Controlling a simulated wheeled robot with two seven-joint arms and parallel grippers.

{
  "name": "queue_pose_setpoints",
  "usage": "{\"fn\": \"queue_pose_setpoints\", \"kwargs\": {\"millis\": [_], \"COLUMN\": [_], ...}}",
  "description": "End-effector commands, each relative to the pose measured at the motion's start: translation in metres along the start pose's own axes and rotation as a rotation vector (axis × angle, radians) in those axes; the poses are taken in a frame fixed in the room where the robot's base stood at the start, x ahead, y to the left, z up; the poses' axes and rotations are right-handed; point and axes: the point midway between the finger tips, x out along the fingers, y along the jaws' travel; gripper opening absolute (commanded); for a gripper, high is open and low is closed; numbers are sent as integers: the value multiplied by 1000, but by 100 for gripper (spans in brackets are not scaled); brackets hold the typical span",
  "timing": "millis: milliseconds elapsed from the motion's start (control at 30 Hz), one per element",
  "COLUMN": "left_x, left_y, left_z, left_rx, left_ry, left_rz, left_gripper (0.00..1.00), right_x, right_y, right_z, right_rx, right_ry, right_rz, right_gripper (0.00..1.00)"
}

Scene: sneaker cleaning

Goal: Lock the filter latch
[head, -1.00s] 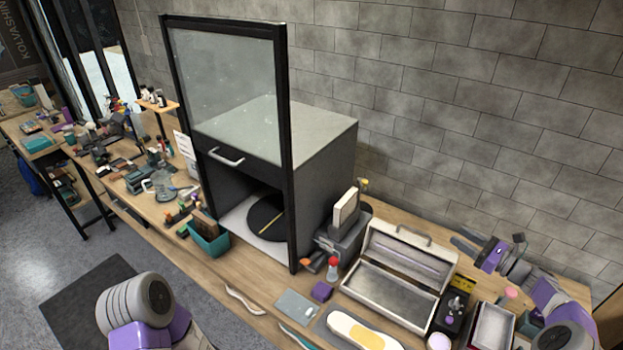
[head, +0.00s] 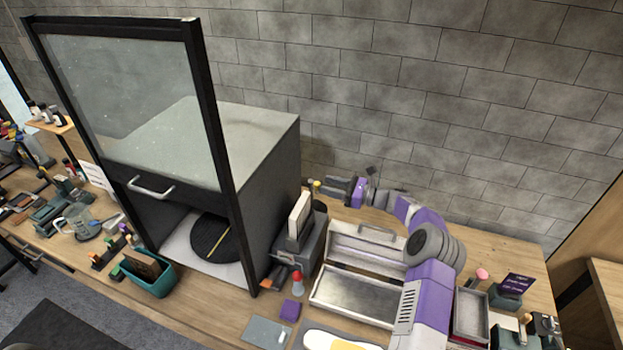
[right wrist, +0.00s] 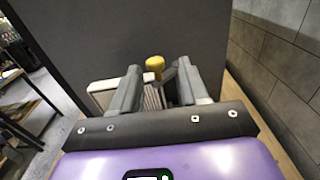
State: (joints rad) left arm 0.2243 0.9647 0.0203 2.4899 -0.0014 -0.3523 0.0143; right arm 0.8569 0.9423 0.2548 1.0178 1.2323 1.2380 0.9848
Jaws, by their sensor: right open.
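The filter latch appears as a yellow knob (head: 317,184) behind the filter unit, close to the cabinet's side wall. In the right wrist view, the yellow knob (right wrist: 155,64) shows between my open fingers, on the far side of them. The filter (head: 299,213), a pale pleated panel, stands upright in a dark grey housing (head: 311,244); it also shows in the right wrist view (right wrist: 104,90), partly hidden by a finger. My right gripper (head: 330,187) is open, just right of the knob. I cannot tell whether it touches it. My left gripper is out of view.
The dark cabinet (head: 268,190) with its raised glass front stands to the left. An open metal case (head: 357,298) lies in front of my right arm. A red-topped bottle (head: 297,283) and a purple block (head: 290,310) sit nearby. The brick wall (head: 420,100) is behind.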

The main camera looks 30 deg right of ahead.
Motion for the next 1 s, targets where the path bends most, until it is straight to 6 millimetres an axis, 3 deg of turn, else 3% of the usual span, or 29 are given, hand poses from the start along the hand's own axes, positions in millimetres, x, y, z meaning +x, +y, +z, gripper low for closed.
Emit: {"fn": "queue_pose_setpoints", "kwargs": {"millis": [300,667,1000], "left_x": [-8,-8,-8], "left_y": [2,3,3], "left_z": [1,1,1], "left_rx": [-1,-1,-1], "left_ry": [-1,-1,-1], "left_rz": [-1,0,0], "left_gripper": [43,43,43], "right_x": [46,53,53], "right_y": [0,0,0], "right_z": [1,0,1], "right_rx": [-1,-1,-1], "right_ry": [0,1,-1], "right_rz": [1,-1,-1], "right_gripper": [44,44,0]}}
